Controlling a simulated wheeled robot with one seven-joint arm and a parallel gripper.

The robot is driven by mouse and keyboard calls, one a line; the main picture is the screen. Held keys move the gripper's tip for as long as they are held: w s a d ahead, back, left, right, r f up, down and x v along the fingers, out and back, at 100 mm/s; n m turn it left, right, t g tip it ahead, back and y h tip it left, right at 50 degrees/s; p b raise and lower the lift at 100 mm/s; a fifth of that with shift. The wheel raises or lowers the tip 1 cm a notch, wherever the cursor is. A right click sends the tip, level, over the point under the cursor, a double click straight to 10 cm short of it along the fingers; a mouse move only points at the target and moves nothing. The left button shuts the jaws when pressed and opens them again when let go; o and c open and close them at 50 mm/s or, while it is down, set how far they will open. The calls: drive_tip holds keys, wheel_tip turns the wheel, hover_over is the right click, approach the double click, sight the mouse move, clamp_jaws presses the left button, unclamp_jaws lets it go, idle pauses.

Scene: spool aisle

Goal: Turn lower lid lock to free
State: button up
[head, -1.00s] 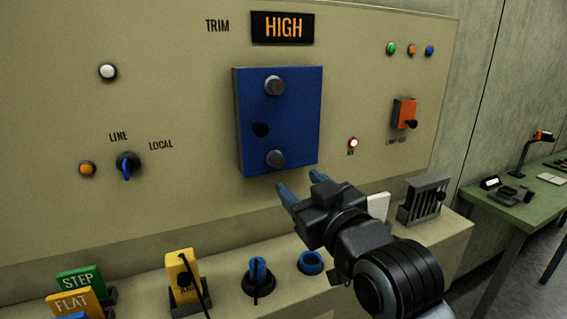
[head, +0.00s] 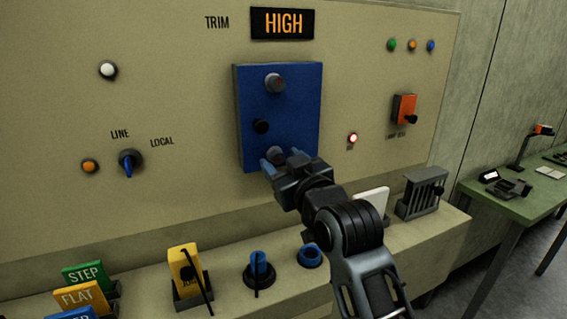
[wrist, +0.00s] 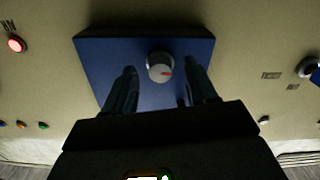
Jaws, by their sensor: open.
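The blue lid (head: 292,110) is a box-shaped cover on the panel, with a grey lock at its top (head: 275,83) and the lower lid lock (head: 277,155) near its bottom edge. In the wrist view, the lower lock (wrist: 160,66) is a round grey knob with a red mark, lying between the two spread fingers (wrist: 162,88). I cannot tell whether the fingers touch it.
The display above reads HIGH (head: 283,23). A LINE/LOCAL switch (head: 130,162) is at the left, an orange switch box (head: 404,108) at the right. The ledge below carries a yellow tagged block (head: 186,271), blue fittings (head: 259,270) and a slotted grey holder (head: 422,192).

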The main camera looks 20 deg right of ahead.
drive_tip(key=c, duration=1.1)
drive_tip(key=shift+o, duration=0.2)
drive_tip(key=m, duration=0.4)
drive_tip(key=shift+m, duration=0.4)
drive_tip(key=m, duration=0.4)
drive_tip(key=shift+m+b, duration=0.3)
drive_tip(key=shift+b, duration=0.05)
drive_tip(key=m, duration=0.4)
drive_tip(key=shift+a+m, duration=0.1)
drive_tip(key=shift+m, duration=0.2)
drive_tip(key=shift+m+b, duration=0.5)
drive_tip(key=shift+m, duration=1.4)
